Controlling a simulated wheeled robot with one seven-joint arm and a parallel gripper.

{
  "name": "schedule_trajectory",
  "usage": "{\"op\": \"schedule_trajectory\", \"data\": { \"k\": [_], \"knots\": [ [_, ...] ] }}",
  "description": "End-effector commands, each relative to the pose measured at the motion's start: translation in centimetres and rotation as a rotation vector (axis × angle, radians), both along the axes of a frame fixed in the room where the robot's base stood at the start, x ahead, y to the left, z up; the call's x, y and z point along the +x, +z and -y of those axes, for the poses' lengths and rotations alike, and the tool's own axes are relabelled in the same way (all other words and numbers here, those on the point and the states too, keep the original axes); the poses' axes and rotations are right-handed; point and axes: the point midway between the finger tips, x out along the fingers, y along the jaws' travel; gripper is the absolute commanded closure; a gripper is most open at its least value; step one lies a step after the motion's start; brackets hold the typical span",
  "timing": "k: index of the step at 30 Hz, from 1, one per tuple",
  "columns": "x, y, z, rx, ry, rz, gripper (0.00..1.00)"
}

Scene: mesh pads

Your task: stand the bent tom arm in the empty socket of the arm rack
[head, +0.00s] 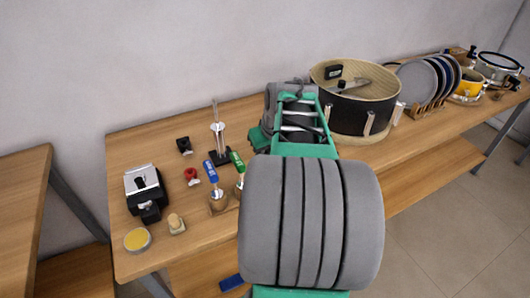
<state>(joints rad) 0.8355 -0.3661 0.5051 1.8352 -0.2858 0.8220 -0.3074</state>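A small upright stand with thin metal rods (217,128) on a black base stands near the back left of the table. Beside it are two upright pieces on round wooden feet, one with a blue label (210,170) and one with a green label (236,161). I cannot tell which of these is the arm rack, and no empty socket can be made out. I cannot pick out the bent tom arm. My grey and green arm reaches over the middle of the table, and its links hide my gripper and part of the tabletop.
A black box with a silver top (145,190), a yellow-topped tin (137,240), a red knob (191,176) and a small black block (184,145) lie at left.

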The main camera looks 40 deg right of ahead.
Motion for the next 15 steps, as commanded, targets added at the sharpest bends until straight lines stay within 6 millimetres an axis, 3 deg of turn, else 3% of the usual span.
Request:
{"op": "schedule_trajectory", "data": {
  "k": [2, 3, 11, 15],
  "knots": [
    [0.02, 0.07, 0.02, -0.001, 0.000, 0.001, 1.00],
    [0.02, 0.07, 0.03, -0.001, 0.000, 0.001, 0.75],
    [0.01, 0.05, 0.01, 0.000, 0.000, 0.000, 0.54],
    [0.00, 0.04, 0.01, 0.000, 0.000, 0.000, 0.53]
  ]
}}
